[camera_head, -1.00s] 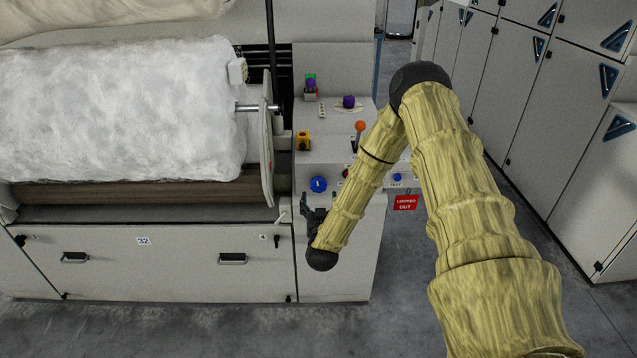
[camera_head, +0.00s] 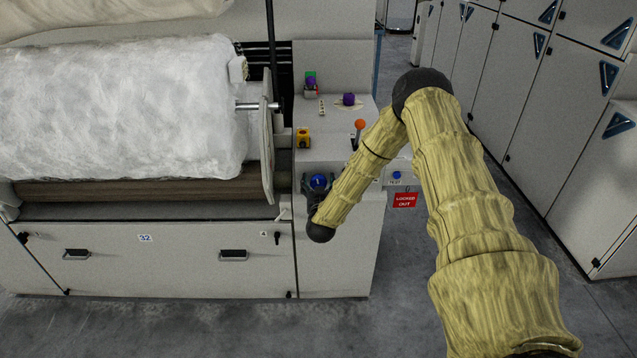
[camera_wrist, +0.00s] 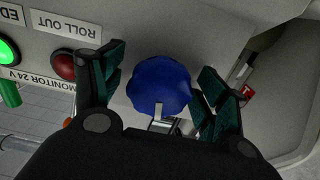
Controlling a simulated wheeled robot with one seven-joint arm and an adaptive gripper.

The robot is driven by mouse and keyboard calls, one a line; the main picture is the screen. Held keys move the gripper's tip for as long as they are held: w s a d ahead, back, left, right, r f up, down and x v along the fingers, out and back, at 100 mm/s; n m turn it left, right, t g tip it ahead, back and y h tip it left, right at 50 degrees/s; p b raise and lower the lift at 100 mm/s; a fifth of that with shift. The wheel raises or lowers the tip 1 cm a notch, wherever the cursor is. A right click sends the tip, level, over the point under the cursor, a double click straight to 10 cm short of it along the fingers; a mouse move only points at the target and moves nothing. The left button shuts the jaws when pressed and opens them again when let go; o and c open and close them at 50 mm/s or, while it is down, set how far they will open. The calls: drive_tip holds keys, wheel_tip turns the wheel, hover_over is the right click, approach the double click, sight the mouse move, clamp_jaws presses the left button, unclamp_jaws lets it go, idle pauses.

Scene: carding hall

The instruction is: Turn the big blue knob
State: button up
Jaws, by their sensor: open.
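The big blue knob (camera_head: 318,182) is on the slanted front panel of the machine's control console. In the wrist view the knob (camera_wrist: 159,86) is round with a scalloped edge and a pale mark at its near rim. My gripper (camera_head: 316,184) is at the knob in the head view. In the wrist view my gripper (camera_wrist: 160,88) is open, with one green-padded finger on each side of the knob.
A red button (camera_wrist: 63,66) and a lit green button (camera_wrist: 8,50) are left of the fingers. A white fibre roll (camera_head: 120,110) lies left.

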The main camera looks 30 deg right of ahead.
drive_tip(key=c, duration=1)
drive_tip(key=shift+f+m+b, duration=0.15)
drive_tip(key=shift+m+b, duration=0.75)
drive_tip(key=shift+c, duration=0.2)
drive_tip(key=shift+r+m, duration=0.2)
drive_tip(key=shift+m, duration=0.3)
drive_tip(key=o, duration=1)
drive_tip(key=shift+o, duration=0.2)
drive_tip(key=v, duration=1.2)
drive_tip(key=shift+f, duration=0.15)
